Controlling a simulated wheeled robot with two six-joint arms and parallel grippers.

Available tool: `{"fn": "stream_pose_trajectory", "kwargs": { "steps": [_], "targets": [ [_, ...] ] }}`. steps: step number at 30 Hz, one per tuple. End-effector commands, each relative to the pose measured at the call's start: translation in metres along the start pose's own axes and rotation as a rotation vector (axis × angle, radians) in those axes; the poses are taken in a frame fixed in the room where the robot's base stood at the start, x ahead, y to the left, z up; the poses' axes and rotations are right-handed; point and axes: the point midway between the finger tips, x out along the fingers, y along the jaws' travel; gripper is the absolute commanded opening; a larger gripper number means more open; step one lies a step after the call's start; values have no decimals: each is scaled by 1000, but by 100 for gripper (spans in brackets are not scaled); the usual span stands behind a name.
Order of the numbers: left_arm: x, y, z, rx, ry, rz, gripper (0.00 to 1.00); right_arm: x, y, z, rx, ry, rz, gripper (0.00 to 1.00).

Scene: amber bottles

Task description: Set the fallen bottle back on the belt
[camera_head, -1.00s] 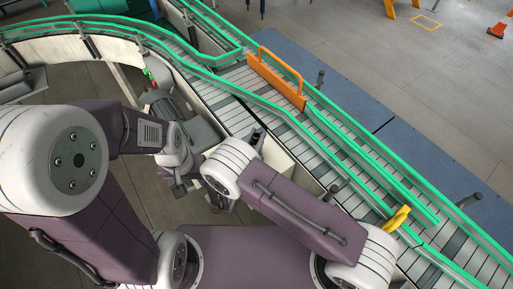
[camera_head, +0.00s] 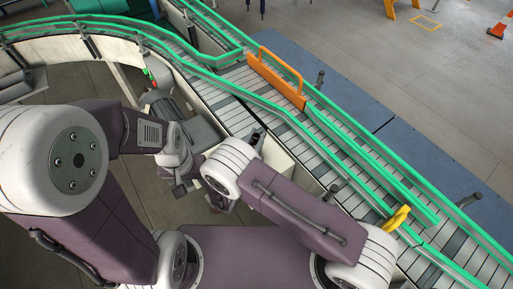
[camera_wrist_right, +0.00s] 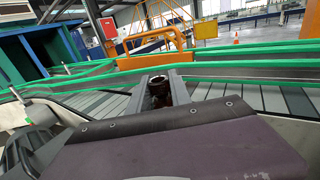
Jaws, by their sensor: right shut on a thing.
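In the right wrist view, a dark amber bottle (camera_wrist_right: 160,97) stands between the two grey fingers of my right gripper (camera_wrist_right: 162,84), which is shut on it. Its open-looking top faces up, and its lower part is hidden behind the gripper body. In the head view my right gripper (camera_head: 257,138) is mostly hidden beyond its white wrist, at the near side of the slatted conveyor belt (camera_head: 290,144). I cannot tell there whether the bottle touches the belt. My left gripper (camera_head: 180,188) hangs low at the left, away from the belt; its fingers are too small to read.
Green guide rails (camera_head: 340,134) run along the belt. A pale box-like surface (camera_head: 274,163) lies beside my right wrist.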

Motion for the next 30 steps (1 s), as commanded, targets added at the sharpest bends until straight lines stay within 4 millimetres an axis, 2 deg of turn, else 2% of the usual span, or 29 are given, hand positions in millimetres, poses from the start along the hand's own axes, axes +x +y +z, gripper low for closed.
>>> {"fn": "stream_pose_trajectory", "kwargs": {
  "steps": [8, 11, 15, 24, 30],
  "targets": [
    [2, 0, 0, 0, 0, 0, 36, 0, 0, 4, 1, -1, 0, 0],
    [6, 0, 1, 0, 0, 0, 36, 0, 1, 13, 4, -1, 0, 0],
    [15, 0, 2, 0, 0, 0, 36, 0, 0, 39, 7, -2, 0, 0],
    [30, -1, 3, 0, 0, 0, 36, -11, -70, 81, 1, 0, -1, 0],
    [35, -1, 4, 0, 0, 0, 36, -16, -105, 103, 2, -1, -1, 0]
  ]
}}
